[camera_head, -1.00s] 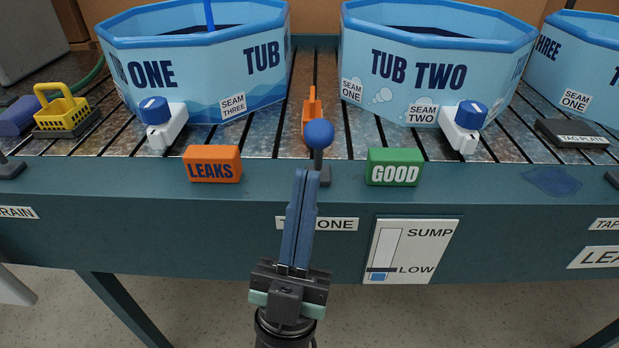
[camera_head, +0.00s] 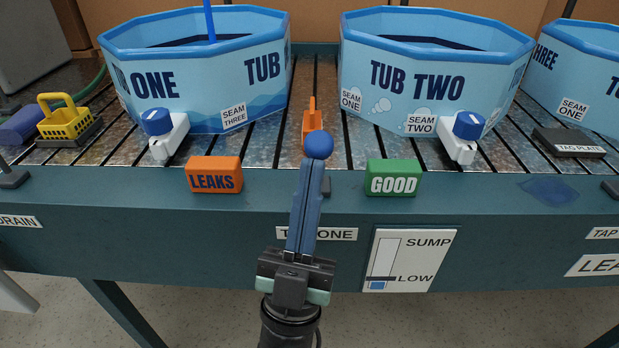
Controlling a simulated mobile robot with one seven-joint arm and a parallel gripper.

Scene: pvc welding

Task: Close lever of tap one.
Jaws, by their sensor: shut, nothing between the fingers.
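The tap one lever has a blue ball knob (camera_head: 319,145) and stands at the front edge of the bench, above the partly covered label "TAP ONE" (camera_head: 335,234). Its stem is mostly hidden behind my fingers, and a bit of its dark base (camera_head: 326,187) shows to their right. My gripper (camera_head: 313,163) is shut and empty, its long blue fingers pointing up at the knob. The fingertips overlap the underside of the knob in the picture; I cannot tell whether they touch it.
An orange LEAKS block (camera_head: 214,175) stands left of the lever and a green GOOD block (camera_head: 393,178) right. An orange item (camera_head: 312,118) lies behind the knob. Tub one (camera_head: 200,85) and tub two (camera_head: 425,80) stand farther back. A sump gauge (camera_head: 412,260) is on the bench front.

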